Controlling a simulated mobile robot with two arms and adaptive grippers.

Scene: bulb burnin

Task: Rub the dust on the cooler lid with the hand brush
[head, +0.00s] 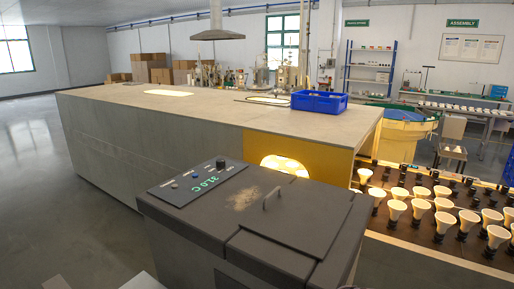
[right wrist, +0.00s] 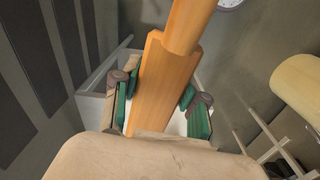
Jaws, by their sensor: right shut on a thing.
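The dark grey cooler (head: 290,240) stands in the front of the head view with its lid (head: 290,217) shut. A pale tan patch of dust (head: 243,199) lies on the lid, left of the metal handle (head: 271,198). In the right wrist view my right gripper (right wrist: 158,95) is shut on the orange wooden hand brush (right wrist: 178,55), with its green-padded fingers on both sides of the wood. The brush's bristles cannot be made out. The brush and right gripper do not show in the head view, so their distance from the dust cannot be told. My left gripper is in neither view.
A control panel (head: 197,183) with a green readout sits on the cooler's left part. Behind stands a long grey counter (head: 220,118) with a blue crate (head: 319,101). Racks of lit bulbs (head: 442,222) fill the right side. Open floor (head: 40,170) lies at left.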

